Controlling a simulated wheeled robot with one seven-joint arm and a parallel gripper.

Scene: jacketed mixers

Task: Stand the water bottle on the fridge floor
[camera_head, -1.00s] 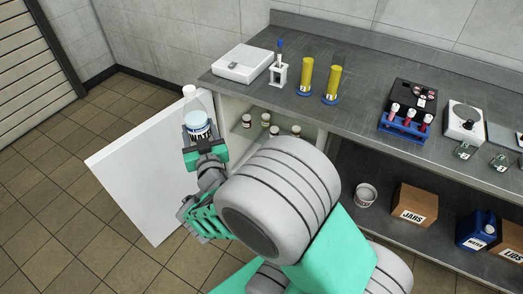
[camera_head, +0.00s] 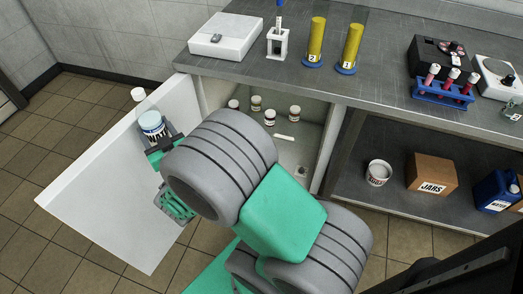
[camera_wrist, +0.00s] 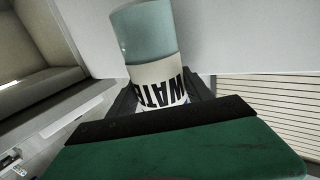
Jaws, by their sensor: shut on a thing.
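The water bottle (camera_head: 152,126) is clear with a white cap, bluish water and a white label. My gripper (camera_head: 160,143) is shut on it and holds it in front of the open white fridge door (camera_head: 110,190). In the wrist view the bottle (camera_wrist: 152,50) stands between the fingers (camera_wrist: 155,105), its label reading "WATE". The fridge (camera_head: 318,125) is open under the counter, left of centre. Its inside shows a shelf with several small jars (camera_head: 256,103). My arm covers the lower part, so the fridge floor is mostly hidden.
Small jars and a white stick-like item (camera_head: 284,137) occupy the fridge shelf. The counter (camera_head: 380,95) above carries a white box (camera_head: 225,36), yellow cylinders (camera_head: 317,40) and a tube rack (camera_head: 442,95).

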